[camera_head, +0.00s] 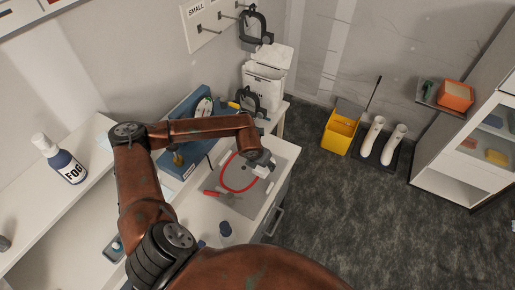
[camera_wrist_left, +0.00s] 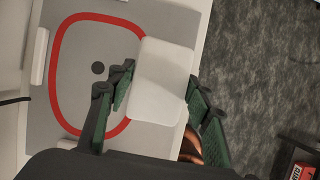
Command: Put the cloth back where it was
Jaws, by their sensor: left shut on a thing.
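My left gripper (camera_head: 259,160) reaches over the right part of the bench at the end of a copper-coloured arm. It is shut on a white, flat, rounded-corner piece that I take as the cloth (camera_wrist_left: 162,85); a bit of the cloth also shows in the head view (camera_head: 263,171). In the wrist view, the green-padded fingers sit on either side of it. Behind it lies a grey panel (camera_wrist_left: 72,95) with a red rounded outline (camera_wrist_left: 57,62) and a dark round spot. The cloth overlaps the outline's right side in that view. I cannot tell whether it touches the panel. My right gripper is not in view.
A FOG bottle (camera_head: 66,167) stands left. A yellow bucket (camera_head: 340,134) is on the floor.

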